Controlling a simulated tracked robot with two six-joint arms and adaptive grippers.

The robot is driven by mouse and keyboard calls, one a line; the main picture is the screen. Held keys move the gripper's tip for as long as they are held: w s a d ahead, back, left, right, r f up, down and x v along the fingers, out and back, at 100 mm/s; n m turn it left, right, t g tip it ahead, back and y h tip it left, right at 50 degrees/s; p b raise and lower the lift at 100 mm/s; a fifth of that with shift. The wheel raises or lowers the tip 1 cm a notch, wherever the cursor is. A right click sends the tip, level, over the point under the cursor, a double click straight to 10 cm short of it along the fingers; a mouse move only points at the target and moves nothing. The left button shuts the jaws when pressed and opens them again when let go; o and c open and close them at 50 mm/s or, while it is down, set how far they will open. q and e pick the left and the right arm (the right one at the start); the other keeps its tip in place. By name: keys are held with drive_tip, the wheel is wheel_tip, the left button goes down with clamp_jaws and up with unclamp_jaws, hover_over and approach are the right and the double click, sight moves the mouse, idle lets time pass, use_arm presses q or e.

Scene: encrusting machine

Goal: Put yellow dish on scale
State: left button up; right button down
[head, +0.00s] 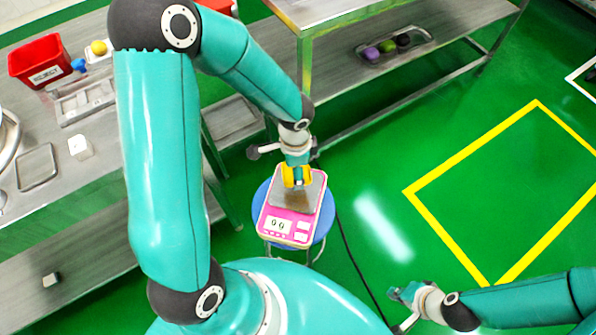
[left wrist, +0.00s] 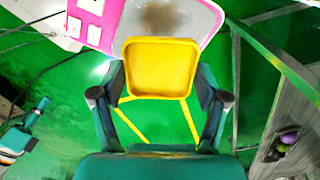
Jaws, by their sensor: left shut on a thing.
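The yellow dish (left wrist: 160,68) is a small square dish, held between the two fingers of my left gripper (left wrist: 160,88). In the head view the yellow dish (head: 289,177) shows at the far end of the scale (head: 284,226), partly hidden by my left gripper (head: 297,172). The scale is pink with a grey plate and a display. In the left wrist view the dish overlaps the near edge of the scale plate (left wrist: 190,22). I cannot tell whether it touches the plate. My right gripper (head: 402,308) is empty, low at the bottom right, its fingers apart.
The scale stands on a blue round stool (head: 320,232). A tray with coloured balls (head: 388,46) lies on a shelf at the back.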

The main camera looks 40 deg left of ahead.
use_arm(q)
drive_tip(key=shift+f+b, duration=2.25)
drive_tip(key=shift+f, duration=0.6)
drive_tip(key=shift+f+b, duration=1.25)
drive_tip(key=shift+b, duration=0.2)
drive_tip(key=o, duration=1.1)
drive_tip(key=shift+c, duration=0.2)
drive_tip(key=shift+r, duration=0.15)
drive_tip(key=shift+r+p, duration=3.35)
drive_tip(key=shift+r, duration=0.5)
